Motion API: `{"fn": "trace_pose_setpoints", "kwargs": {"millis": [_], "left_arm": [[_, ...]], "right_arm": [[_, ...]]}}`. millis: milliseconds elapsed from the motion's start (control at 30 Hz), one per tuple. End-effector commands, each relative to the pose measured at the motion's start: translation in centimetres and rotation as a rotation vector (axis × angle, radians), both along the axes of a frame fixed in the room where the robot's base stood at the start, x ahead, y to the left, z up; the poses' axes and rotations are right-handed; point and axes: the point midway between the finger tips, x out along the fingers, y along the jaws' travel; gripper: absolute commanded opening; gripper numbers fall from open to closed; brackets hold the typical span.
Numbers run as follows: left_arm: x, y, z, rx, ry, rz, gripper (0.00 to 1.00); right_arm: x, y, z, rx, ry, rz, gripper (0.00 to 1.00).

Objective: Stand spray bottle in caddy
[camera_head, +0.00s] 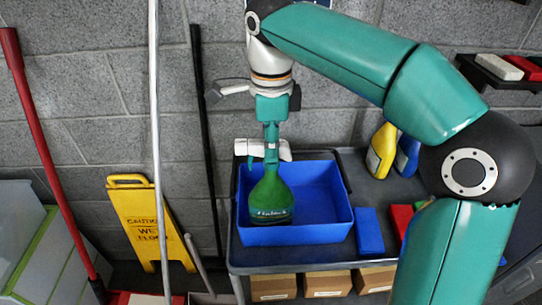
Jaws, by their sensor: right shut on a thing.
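The fingers hide part of the neck. My left gripper is not in view.
The caddy sits on a grey cart top (375,195). To its right are a blue block (369,232), a red block (401,219), and yellow (381,150) and blue bottles, partly behind my right arm. A yellow wet-floor sign (140,222) and poles stand left.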

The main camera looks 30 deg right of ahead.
Motion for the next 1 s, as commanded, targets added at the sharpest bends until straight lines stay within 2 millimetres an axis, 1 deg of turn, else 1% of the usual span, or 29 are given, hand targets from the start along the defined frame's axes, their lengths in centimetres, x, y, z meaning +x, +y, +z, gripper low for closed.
{"fn": "trace_pose_setpoints", "kwargs": {"millis": [33, 100, 200, 567, 600, 733, 1000], "left_arm": [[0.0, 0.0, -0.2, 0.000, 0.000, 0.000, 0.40], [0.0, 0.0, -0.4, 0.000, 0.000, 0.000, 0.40], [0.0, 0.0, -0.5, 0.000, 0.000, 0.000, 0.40], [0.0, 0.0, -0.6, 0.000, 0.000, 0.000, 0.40], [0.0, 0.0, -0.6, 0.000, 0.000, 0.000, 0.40], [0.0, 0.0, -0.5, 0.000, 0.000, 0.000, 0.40], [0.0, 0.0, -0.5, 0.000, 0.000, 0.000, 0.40]], "right_arm": [[0.0, 0.0, -0.8, -0.001, 0.001, -0.001, 0.00], [0.0, 0.0, -1.6, -0.001, 0.001, -0.001, 0.00], [0.0, 0.0, -2.4, -0.001, -0.001, -0.001, 0.00], [0.0, 0.0, -2.7, 0.000, -0.001, 0.000, 0.00], [0.0, 0.0, -2.8, 0.000, 0.001, 0.000, 0.28], [0.0, 0.0, -2.8, 0.000, 0.001, 0.000, 0.49], [0.0, 0.0, -2.8, 0.000, 0.001, 0.000, 0.50]]}}
